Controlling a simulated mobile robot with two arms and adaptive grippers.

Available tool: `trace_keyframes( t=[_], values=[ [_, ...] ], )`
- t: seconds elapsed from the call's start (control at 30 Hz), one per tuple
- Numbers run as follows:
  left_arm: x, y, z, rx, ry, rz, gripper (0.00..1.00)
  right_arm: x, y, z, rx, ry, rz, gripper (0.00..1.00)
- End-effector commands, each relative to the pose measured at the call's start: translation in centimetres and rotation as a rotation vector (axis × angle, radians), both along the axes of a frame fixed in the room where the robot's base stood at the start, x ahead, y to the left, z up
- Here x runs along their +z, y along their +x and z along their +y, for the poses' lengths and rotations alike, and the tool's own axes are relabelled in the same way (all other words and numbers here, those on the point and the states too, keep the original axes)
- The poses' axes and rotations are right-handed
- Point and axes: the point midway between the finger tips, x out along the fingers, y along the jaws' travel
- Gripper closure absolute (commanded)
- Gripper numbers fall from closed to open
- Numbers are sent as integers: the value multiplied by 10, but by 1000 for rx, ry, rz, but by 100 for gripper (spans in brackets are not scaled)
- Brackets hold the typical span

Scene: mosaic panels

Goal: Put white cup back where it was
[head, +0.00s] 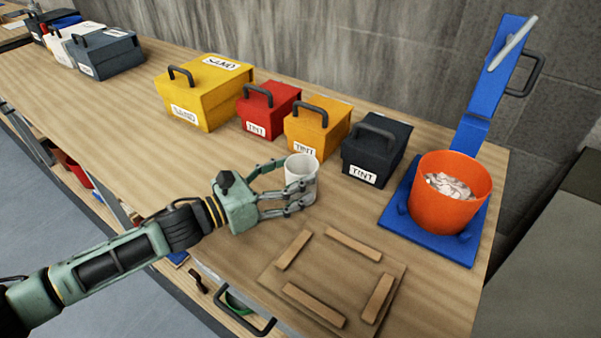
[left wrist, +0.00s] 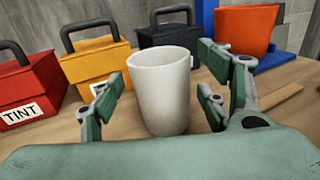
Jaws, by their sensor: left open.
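The white cup (head: 301,176) stands upright on the wooden table, in front of the orange and dark tint boxes. My left gripper (head: 290,187) is open, with its fingers on either side of the cup. In the left wrist view the white cup (left wrist: 160,90) stands between the fingers of my left gripper (left wrist: 158,108), with a gap visible on both sides. My right gripper is in neither view.
Behind the cup stand a yellow sand box (head: 205,92), a red tint box (head: 268,108), an orange tint box (head: 317,128) and a dark tint box (head: 375,150). An orange bucket (head: 447,195) sits on a blue stand at right. A wooden frame (head: 333,277) lies in front.

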Motion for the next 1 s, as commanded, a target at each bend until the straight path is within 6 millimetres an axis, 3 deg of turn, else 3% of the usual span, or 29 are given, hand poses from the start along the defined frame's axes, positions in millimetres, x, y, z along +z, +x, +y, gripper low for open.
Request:
trace_keyframes(
  t=[0.2, 0.4, 1.0],
  values=[
    [-4, -28, 43, 3, 3, 1, 31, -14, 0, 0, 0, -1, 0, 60],
    [-2, -45, 69, 1, 1, 0, 31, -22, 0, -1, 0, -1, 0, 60],
    [1, -52, 77, -1, 0, -2, 31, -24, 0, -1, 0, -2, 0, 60]
  ],
)
